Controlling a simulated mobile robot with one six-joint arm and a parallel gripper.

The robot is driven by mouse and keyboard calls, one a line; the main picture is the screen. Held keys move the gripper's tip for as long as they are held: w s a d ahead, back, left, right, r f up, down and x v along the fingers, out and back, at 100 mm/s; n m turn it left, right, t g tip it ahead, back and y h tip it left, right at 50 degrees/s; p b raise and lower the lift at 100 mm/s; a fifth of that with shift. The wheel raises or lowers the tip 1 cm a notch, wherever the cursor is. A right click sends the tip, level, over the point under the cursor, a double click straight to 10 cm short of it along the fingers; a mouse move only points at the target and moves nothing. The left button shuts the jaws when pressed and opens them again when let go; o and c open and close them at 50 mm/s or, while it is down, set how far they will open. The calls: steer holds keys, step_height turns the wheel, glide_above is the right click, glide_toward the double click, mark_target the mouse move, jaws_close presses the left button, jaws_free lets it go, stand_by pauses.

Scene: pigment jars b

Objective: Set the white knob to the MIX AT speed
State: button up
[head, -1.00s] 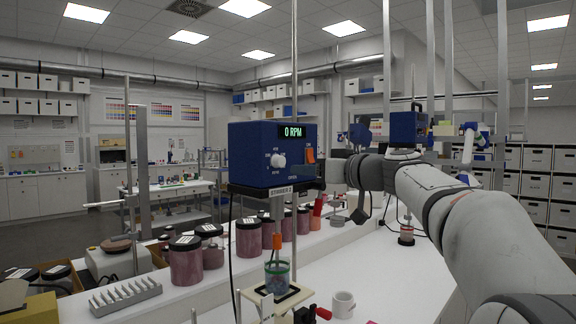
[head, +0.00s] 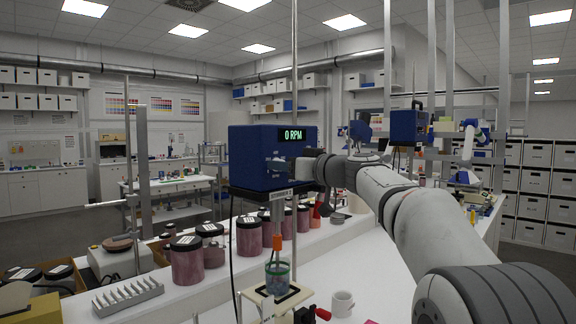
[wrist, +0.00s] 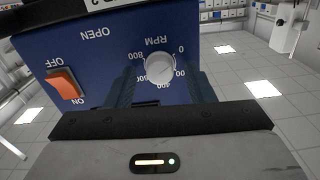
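The white knob (wrist: 160,68) is on the blue stirrer box, in the middle of an RPM dial that looks upside down in the wrist view. Its pointer mark is too unclear to read. My gripper (wrist: 162,88) is open, with one dark finger on each side of the knob and a gap to both. In the head view my gripper (head: 284,165) is at the front of the blue stirrer box (head: 250,155) and largely covers the knob. The display (head: 293,134) reads 0 RPM. No MIX AT value is legible.
An orange ON/OFF switch (wrist: 65,84) sits beside the dial. Below the box, a jar (head: 277,278) stands under the stirrer shaft. Several pigment jars (head: 187,262) and a white mug (head: 342,303) stand on the bench. The bench front is mostly clear.

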steer(key=c, duration=1)
